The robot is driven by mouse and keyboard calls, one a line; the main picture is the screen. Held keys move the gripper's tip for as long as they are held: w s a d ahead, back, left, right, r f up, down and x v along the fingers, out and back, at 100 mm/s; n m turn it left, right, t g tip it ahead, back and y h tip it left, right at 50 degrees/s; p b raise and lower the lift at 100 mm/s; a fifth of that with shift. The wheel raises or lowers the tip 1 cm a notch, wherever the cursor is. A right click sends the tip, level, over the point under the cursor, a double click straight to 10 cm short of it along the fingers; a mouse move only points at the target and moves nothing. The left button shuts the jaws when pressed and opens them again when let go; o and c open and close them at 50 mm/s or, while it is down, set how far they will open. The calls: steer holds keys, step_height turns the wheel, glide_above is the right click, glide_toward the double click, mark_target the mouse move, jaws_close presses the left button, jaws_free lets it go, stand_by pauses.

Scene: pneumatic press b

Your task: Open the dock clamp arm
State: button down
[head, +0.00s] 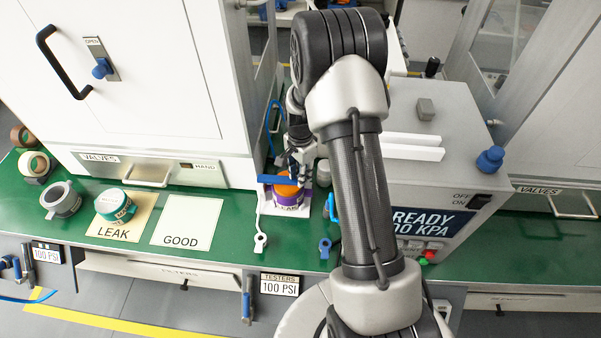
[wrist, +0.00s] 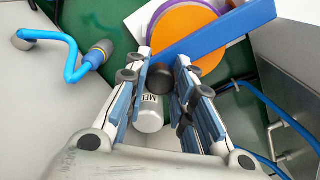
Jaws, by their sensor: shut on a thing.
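In the head view my gripper (head: 299,172) is small and partly hidden by my arm. The bar's hinge is not clear.
A grey press box (head: 430,165) stands close on the right, a white cabinet (head: 150,60) on the left. A labelled grey cylinder (wrist: 149,114) stands near my fingers, and a blue hose (wrist: 70,60) curls beside them. LEAK (head: 125,213) and GOOD (head: 187,222) mats lie left.

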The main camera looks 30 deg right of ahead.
steer(key=shift+r, duration=0.1)
steer(key=shift+w+a+r+g+h+p, duration=0.15)
steer(key=shift+a+r+g+h+p, duration=0.2)
steer(key=shift+r+p, duration=0.4)
steer(key=shift+w+a+r+g+h, duration=0.3)
steer(key=shift+r+g+h, duration=0.1)
steer(key=shift+h, duration=0.25)
steer(key=shift+r+h, duration=0.3)
steer(key=shift+r, duration=0.05)
steer(key=c, duration=1.3)
jaws_free()
steer(key=shift+c, duration=0.2)
steer(key=shift+r, duration=0.1)
